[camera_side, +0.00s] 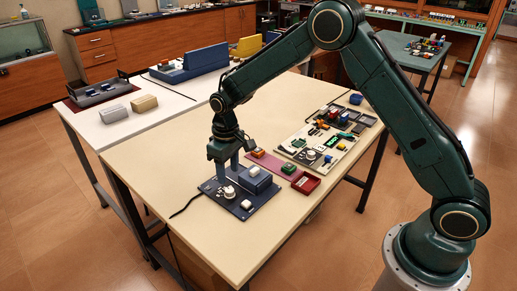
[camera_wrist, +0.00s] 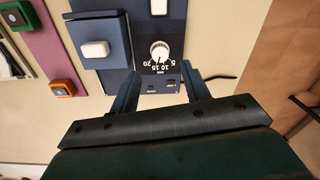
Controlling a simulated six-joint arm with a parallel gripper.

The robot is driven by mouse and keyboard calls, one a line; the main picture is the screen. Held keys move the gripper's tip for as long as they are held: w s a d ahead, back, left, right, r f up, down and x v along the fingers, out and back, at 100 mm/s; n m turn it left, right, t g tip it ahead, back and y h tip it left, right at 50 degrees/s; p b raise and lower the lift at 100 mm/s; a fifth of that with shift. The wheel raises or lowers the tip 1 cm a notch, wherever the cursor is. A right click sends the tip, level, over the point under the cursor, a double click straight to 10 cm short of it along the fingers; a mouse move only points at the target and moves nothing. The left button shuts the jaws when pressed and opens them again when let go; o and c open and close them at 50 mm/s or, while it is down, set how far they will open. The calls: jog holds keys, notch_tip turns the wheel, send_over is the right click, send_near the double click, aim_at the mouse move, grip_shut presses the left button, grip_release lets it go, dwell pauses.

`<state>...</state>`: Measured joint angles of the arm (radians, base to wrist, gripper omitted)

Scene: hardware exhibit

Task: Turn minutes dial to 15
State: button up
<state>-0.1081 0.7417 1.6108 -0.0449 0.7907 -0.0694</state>
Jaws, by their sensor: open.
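The minutes dial is a round white knob (camera_wrist: 160,51) on a dark blue panel (camera_wrist: 176,25). Numbers from 5 to 20 are printed around its near side in the wrist view. I cannot tell for sure which number its mark points at. In the side view the knob (camera_side: 229,192) sits low on the panel (camera_side: 222,203), below my gripper. My gripper (camera_side: 228,172) points down over the panel. In the wrist view my gripper (camera_wrist: 161,70) is open and empty, its two fingers apart on either side of the panel's printed end, just short of the knob.
A raised blue box (camera_wrist: 98,27) with a white button (camera_wrist: 94,49) stands beside the dial. A white switch (camera_side: 246,204) is on the panel. The table's near left is clear.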

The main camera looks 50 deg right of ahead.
aim_at(232, 189)
notch_tip(232, 189, up, 8)
jog(key=shift+f, duration=0.2)
jog(key=shift+d, duration=0.1)
dwell(0.3)
jog(key=s+d+r+m+t, duration=0.1)
jog(key=s+d+r+t, duration=0.25)
jog(key=s+r, duration=1.15)
jog(key=s+d+m+t, duration=0.1)
jog(key=s+d+t, duration=0.1)
jog(key=s, duration=1.6)
jog(key=shift+d+r, duration=0.35)
